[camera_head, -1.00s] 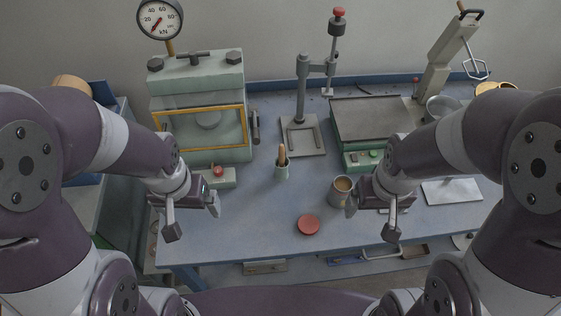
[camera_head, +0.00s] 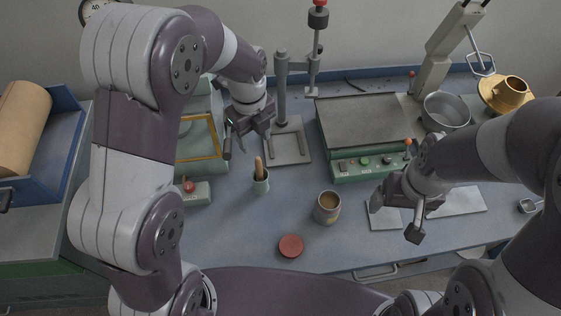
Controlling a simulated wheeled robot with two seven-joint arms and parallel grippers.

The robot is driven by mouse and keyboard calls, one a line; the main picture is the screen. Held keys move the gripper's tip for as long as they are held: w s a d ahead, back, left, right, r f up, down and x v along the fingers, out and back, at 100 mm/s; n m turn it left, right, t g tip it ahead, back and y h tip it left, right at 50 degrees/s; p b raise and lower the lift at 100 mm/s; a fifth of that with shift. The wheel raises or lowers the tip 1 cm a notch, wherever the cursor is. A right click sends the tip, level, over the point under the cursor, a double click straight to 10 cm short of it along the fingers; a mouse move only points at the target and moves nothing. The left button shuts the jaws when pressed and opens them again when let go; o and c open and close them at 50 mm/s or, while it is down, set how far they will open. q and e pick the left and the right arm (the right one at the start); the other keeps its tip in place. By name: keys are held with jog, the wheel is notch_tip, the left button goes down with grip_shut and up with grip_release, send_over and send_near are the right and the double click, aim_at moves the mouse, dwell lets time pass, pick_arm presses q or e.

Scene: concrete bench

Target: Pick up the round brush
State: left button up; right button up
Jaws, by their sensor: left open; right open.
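My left gripper (camera_head: 254,138) is open and empty, above and slightly behind the cup as seen in the head view, apart from the handle. My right gripper (camera_head: 396,216) is open and empty over the right part of the bench, well away from the cup.
A brown-filled mug (camera_head: 327,208) and a red disc (camera_head: 291,246) lie in front. A stand (camera_head: 283,95) and a green-based plate device (camera_head: 368,125) are behind. A press with a yellow-framed door (camera_head: 203,138) stands left, partly hidden by my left arm.

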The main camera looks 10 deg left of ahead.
aim_at(259, 167)
pick_arm(q)
jog(key=shift+s+f+m, duration=0.2)
jog(key=shift+s+f, duration=0.05)
jog(key=shift+f, duration=0.25)
jog(key=shift+s+f+m, duration=0.2)
jog(key=shift+f, duration=0.25)
jog(key=f, duration=0.3)
jog(key=f+p, duration=0.1)
jog(key=f, duration=0.1)
jog(key=shift+w+d, duration=0.1)
jog(key=shift+w, duration=0.25)
notch_tip(259, 167, down, 5)
jog(key=shift+s+d+p, duration=0.1)
jog(key=shift+s+p, duration=0.05)
jog(key=shift+p, duration=0.5)
jog(key=shift+f, duration=0.3)
grip_shut()
pick_arm(e)
jog(key=shift+s+r, duration=0.2)
jog(key=shift+r, duration=0.4)
jog(key=shift+s+r, duration=0.2)
jog(key=shift+r, duration=0.4)
